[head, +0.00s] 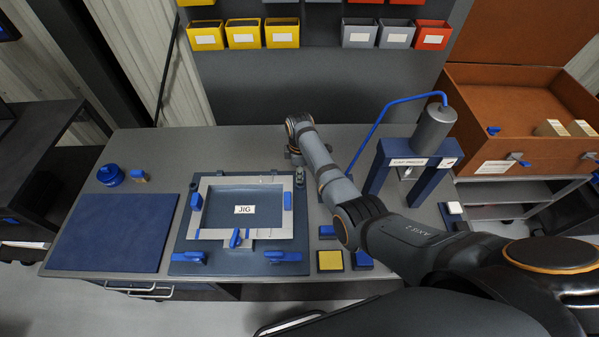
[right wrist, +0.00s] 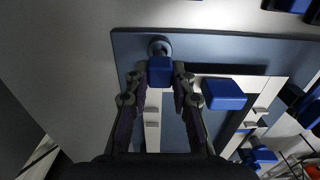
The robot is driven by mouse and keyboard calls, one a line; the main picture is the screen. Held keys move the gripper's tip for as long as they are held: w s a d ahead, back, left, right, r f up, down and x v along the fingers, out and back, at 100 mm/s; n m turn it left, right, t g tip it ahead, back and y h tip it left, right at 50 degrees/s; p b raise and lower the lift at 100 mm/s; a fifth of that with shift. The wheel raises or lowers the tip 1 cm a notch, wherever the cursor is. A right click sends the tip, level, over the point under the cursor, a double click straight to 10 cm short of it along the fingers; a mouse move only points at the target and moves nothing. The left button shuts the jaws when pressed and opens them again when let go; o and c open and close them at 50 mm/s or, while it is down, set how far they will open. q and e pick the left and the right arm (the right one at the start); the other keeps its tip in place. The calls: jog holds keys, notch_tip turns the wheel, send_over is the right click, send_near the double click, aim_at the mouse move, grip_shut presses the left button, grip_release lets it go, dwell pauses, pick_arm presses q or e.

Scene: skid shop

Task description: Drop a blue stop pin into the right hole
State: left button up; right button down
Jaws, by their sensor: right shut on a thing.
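The jig (head: 201,233) is a blue-grey plate with a light grey frame and blue clamps, in the middle of the bench in the head view. My right gripper (head: 300,178) is at its far right corner. In the right wrist view my right gripper (right wrist: 160,75) is shut on a blue block-like piece, seemingly the blue stop pin (right wrist: 160,72). A grey round boss (right wrist: 160,47) on the jig plate shows just beyond it. The pin's lower end and the right hole are hidden, so I cannot tell whether the pin is in it. My left gripper is out of view.
A blue mat (head: 110,235) lies left of the jig. A blue clamp (right wrist: 222,93) stands close to the right gripper. Right of the jig are a yellow pad (head: 330,261) and a cap press (head: 434,130). Bins (head: 243,36) hang behind. Bare bench lies behind the jig.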

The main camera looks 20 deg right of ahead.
jog(key=shift+f+b, duration=0.45)
jog(key=shift+f, duration=0.55)
dwell(0.3)
jog(key=shift+f, duration=0.3)
dwell(0.6)
jog(key=c, duration=0.7)
grip_release()
jog(key=shift+o, duration=0.2)
jog(key=shift+r, duration=0.1)
notch_tip(320, 180, up, 7)
jog(key=p, duration=0.7)
jog(key=shift+p, duration=0.35)
